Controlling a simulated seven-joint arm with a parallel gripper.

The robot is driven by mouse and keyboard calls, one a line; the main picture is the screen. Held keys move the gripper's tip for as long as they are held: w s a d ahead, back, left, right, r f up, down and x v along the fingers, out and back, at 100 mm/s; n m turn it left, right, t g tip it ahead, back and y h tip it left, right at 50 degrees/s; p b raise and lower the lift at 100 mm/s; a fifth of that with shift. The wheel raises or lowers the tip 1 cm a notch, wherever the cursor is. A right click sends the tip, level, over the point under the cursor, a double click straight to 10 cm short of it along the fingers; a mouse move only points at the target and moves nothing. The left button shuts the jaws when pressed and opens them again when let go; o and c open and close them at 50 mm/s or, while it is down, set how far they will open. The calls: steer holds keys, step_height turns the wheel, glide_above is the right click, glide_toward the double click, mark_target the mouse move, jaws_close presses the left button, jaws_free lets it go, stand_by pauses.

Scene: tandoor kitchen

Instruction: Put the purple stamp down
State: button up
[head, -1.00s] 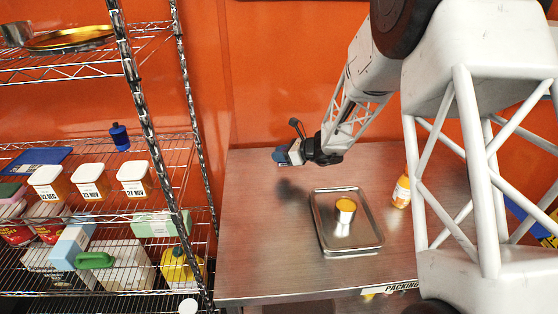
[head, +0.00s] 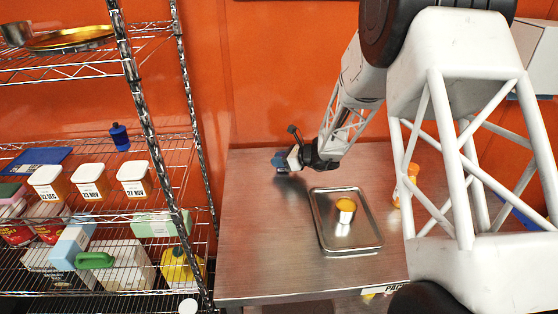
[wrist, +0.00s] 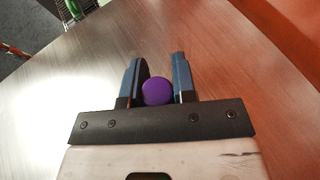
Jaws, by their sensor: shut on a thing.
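The purple stamp (wrist: 157,91) shows its round purple top between the two dark blue fingers of my gripper (wrist: 160,80) in the wrist view. My gripper is shut on it. The rest of the stamp below its top is hidden in that view. In the head view my gripper (head: 280,162) is low over the back left part of the steel table (head: 250,240). The stamp cannot be made out there. I cannot tell whether its base touches the table.
A steel tray (head: 327,240) holding a small metal container with a yellow-orange top (head: 345,205) lies right of my gripper. An orange bottle (head: 408,185) stands beyond it. A wire shelf rack (head: 160,210) stands at left. The table's front left is clear.

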steer(key=shift+f, duration=0.15)
steer(key=o, duration=0.9)
steer(key=shift+v, duration=6.05)
